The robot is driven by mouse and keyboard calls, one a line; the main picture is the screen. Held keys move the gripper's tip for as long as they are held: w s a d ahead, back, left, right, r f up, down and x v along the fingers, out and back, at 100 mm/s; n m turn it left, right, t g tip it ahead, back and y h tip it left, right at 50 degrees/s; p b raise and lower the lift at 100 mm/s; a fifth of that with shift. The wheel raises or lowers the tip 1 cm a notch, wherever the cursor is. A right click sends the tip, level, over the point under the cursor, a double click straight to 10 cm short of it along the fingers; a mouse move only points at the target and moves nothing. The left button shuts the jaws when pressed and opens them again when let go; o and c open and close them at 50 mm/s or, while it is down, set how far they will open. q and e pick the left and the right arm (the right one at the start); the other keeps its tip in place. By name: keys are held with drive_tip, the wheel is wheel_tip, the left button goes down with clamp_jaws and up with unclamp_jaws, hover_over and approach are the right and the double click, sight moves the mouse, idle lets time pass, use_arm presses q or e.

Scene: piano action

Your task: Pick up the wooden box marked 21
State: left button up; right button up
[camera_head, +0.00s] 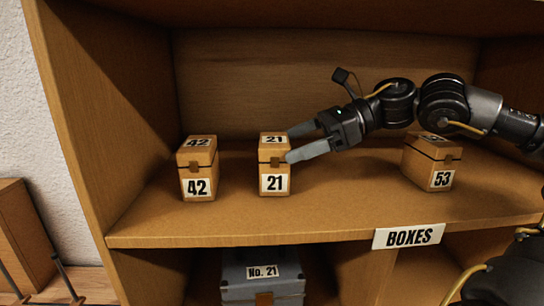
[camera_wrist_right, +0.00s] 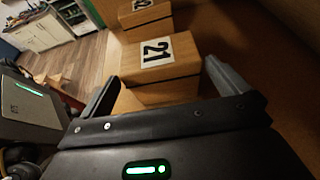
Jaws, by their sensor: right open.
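The wooden box marked 21 (camera_head: 274,165) stands upright on the shelf between two other boxes, with a 21 label on its lid and its front. In the right wrist view the box 21 (camera_wrist_right: 160,68) lies ahead, between the two fingertips. My right gripper (camera_head: 290,144) is open and comes from the right. Its fingertips reach the box's right side in the head view, one near the lid's edge and one lower in front. In the right wrist view the fingers (camera_wrist_right: 168,85) flank the box. I cannot tell whether they touch it. My left gripper is not in view.
Box 42 (camera_head: 198,169) stands a little to the left of box 21. Box 53 (camera_head: 431,163) stands to the right, partly behind my right arm. A BOXES label (camera_head: 408,236) is on the shelf's front edge. A grey case marked No. 21 (camera_head: 262,280) sits below.

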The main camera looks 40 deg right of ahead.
sight(274, 150)
drive_tip(key=p+x, duration=0.2)
drive_tip(key=p, duration=0.2)
drive_tip(key=shift+w+a+r, duration=0.1)
drive_tip(key=shift+a+r, duration=0.05)
drive_tip(key=shift+a, duration=0.1)
drive_tip(key=shift+p+x, duration=0.3)
drive_tip(key=shift+x, duration=0.7)
drive_tip(key=shift+w+a+f, duration=0.1)
drive_tip(key=shift+w+f, duration=0.1)
drive_tip(key=shift+f, duration=0.15)
drive_tip(key=c, duration=0.8)
drive_tip(key=shift+r, duration=0.1)
drive_tip(key=shift+c, duration=0.2)
